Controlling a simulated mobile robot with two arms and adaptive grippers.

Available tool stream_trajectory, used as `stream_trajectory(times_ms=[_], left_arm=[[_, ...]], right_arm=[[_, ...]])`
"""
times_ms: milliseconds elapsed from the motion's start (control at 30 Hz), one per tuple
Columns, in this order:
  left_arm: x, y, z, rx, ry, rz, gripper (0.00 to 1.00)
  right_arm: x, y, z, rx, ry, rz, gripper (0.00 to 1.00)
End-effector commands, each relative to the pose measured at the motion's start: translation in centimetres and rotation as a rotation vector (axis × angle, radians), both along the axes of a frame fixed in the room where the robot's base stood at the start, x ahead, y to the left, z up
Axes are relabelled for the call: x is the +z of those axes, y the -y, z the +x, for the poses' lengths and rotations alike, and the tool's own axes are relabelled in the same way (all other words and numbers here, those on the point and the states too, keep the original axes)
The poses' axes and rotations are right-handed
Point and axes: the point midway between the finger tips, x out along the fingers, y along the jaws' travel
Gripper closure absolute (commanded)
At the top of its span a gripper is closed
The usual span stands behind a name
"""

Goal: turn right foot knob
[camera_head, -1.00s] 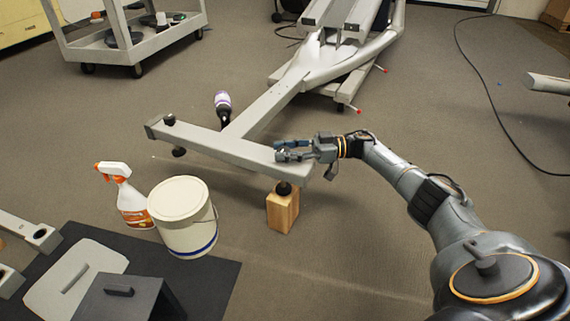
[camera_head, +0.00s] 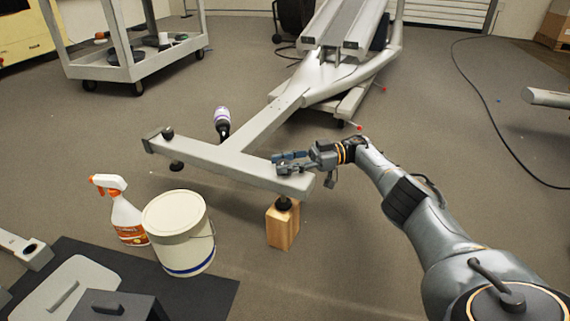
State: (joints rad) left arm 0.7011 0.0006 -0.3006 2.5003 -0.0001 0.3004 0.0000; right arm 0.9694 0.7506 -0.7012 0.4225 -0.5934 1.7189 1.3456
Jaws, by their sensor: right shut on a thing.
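The elliptical's grey front foot bar (camera_head: 215,158) lies across the middle of the head view. My right gripper (camera_head: 285,162) is at the top of the bar's right end, its fingers shut around the right foot knob, which the fingers mostly hide. A matching black knob (camera_head: 168,132) stands on the bar's left end, free. Under the right end, a dark foot rests on a wooden block (camera_head: 282,224).
A white bucket (camera_head: 180,232) and a spray bottle (camera_head: 122,212) stand in front of the bar. A dark bottle with a purple label (camera_head: 222,118) is behind it. A grey cart (camera_head: 140,62) stands at the back left.

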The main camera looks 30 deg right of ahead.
Motion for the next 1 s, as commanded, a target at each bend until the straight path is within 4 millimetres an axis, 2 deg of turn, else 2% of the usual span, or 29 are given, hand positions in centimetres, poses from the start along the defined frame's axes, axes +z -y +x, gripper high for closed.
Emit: stream_trajectory(times_ms=[100, 133, 200, 233, 533, 667, 833, 1000], left_arm=[[0.0, 0.0, 0.0, 0.0, 0.0, 0.0, 0.6], [0.0, 0.0, 0.0, 0.0, 0.0, 0.0, 0.6], [0.0, 0.0, 0.0, 0.0, -0.001, 0.0, 0.6], [0.0, 0.0, 0.0, 0.0, -0.001, 0.0, 0.6], [0.0, -0.1, 0.2, 0.001, -0.007, -0.003, 0.6], [0.0, -0.1, 0.2, 0.001, -0.006, -0.003, 0.6], [0.0, 0.0, 0.1, 0.0, -0.003, -0.001, 0.6], [0.0, 0.0, 0.1, 0.0, -0.002, 0.0, 0.6]], right_arm=[[0.0, -0.2, 0.1, 0.002, 0.003, 0.001, 0.97], [0.0, -0.2, 0.1, 0.002, 0.003, 0.001, 0.59], [0.0, -0.2, 0.1, 0.003, 0.003, 0.001, 0.45], [0.0, -0.2, 0.1, 0.002, 0.003, 0.001, 0.41], [0.0, -0.1, 0.0, 0.001, 0.001, 0.001, 0.41], [0.7, 0.0, 0.0, 0.001, 0.002, 0.0, 0.41], [2.8, -0.1, 0.0, 0.003, 0.004, -0.002, 0.41], [6.5, -0.2, 0.1, 0.004, 0.006, -0.001, 0.41]])
